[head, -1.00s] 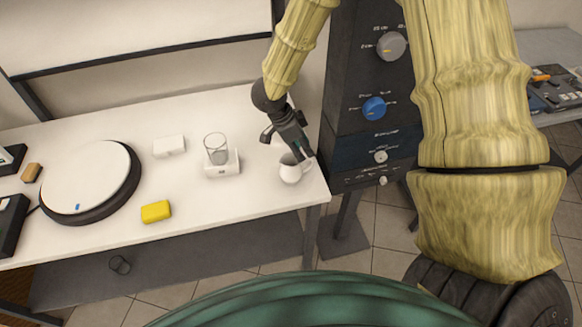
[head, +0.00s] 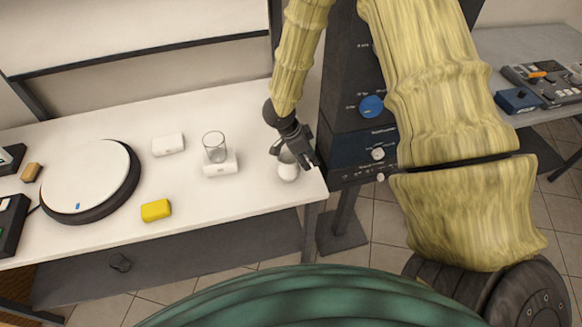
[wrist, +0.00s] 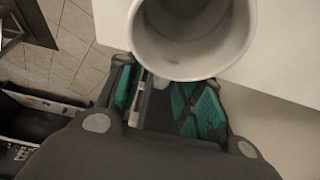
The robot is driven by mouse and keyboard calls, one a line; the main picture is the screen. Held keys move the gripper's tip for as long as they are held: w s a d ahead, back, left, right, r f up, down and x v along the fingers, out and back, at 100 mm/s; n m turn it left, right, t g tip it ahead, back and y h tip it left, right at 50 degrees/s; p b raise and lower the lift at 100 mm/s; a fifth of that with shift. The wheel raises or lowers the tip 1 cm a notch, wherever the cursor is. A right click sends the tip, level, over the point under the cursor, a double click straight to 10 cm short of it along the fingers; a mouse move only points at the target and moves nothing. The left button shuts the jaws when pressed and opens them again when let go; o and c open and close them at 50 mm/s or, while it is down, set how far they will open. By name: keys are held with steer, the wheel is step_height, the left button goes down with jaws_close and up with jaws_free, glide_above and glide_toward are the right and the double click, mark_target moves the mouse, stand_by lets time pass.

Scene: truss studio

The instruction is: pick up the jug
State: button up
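The white jug (head: 288,172) stands upright near the right end of the white table in the head view. My gripper (head: 297,155) is over it from above and partly hides its upper part. In the wrist view, the jug's round open mouth (wrist: 196,32) is large, just beyond my fingertips. My gripper (wrist: 160,88) shows its teal pads apart with a gap between them. A small pale piece shows in that gap; I cannot tell whether it is the jug's handle or whether the pads touch it.
A clear glass (head: 215,147) stands on a white block (head: 220,167) left of the jug. Another white block (head: 168,145), a yellow block (head: 156,210) and a round white-topped disc (head: 88,178) lie further left. A dark equipment rack (head: 360,130) stands close on the right.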

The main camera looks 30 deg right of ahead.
steer(key=shift+c, duration=0.3)
jaws_close()
steer(key=shift+r, duration=0.15)
steer(key=shift+r+b, duration=0.65)
steer(key=shift+r, duration=0.85)
steer(key=s+a+r+b, duration=0.1)
steer(key=s+a+b, duration=0.3)
steer(key=s+a, duration=0.6)
steer(key=shift+s+a+r, duration=0.2)
steer(key=shift+s+r, duration=0.15)
steer(key=shift+s, duration=0.7)
stand_by(0.8)
